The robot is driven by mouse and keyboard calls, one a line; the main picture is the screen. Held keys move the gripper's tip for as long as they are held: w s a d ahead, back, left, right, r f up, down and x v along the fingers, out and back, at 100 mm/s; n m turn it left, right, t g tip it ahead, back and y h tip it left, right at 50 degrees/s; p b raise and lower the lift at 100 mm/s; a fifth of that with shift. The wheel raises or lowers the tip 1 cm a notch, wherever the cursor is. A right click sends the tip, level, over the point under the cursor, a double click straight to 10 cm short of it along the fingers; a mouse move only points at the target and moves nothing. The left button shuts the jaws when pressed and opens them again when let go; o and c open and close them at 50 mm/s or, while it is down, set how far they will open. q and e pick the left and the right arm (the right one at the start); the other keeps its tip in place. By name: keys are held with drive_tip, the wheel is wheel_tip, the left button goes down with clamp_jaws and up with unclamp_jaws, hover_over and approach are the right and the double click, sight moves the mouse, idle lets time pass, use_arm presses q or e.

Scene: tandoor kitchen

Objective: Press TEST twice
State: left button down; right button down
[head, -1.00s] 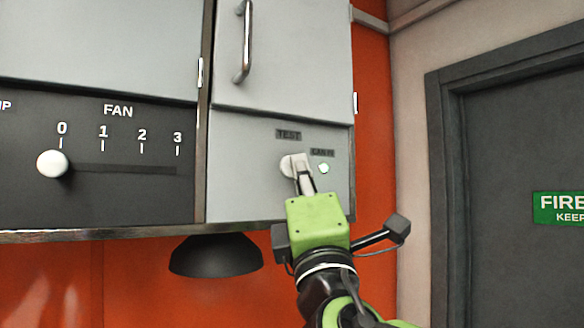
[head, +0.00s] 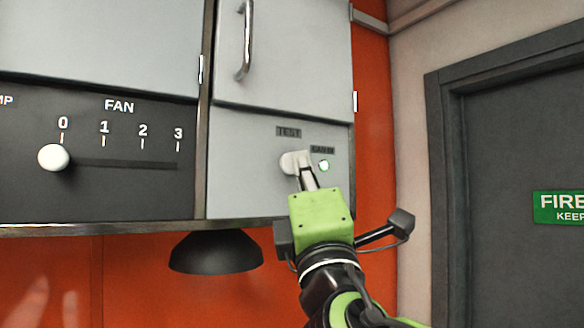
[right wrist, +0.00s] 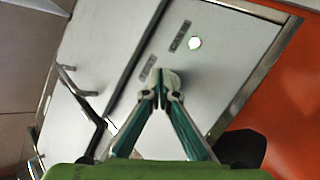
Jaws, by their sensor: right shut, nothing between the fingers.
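The TEST label (head: 289,132) is on a light grey panel in the head view. Below it is a round pale button (head: 287,162), partly covered by my fingertips. My right gripper (head: 304,163) is shut and empty, with its tips at the button's right part. In the right wrist view, the closed fingertips (right wrist: 160,98) overlap the button (right wrist: 173,77); whether they touch or press it is hard to tell. A small lit lamp (head: 323,166) with a greenish-white glow sits right of the button, under a second small label (head: 322,150). My left gripper is not in view.
A fan control with a white knob (head: 53,157) at 0 is on the dark panel at left. A cabinet handle (head: 244,40) is above the button. A black lamp shade (head: 215,253) hangs below the panel. A grey door (head: 515,120) is at right.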

drive_tip(key=shift+s+d, duration=0.2)
drive_tip(key=shift+s, duration=0.05)
drive_tip(key=s+d+b, duration=0.1)
drive_tip(key=s, duration=0.1)
drive_tip(key=s+d+b, duration=0.1)
drive_tip(key=s+d, duration=0.1)
idle(0.5)
idle(1.8)
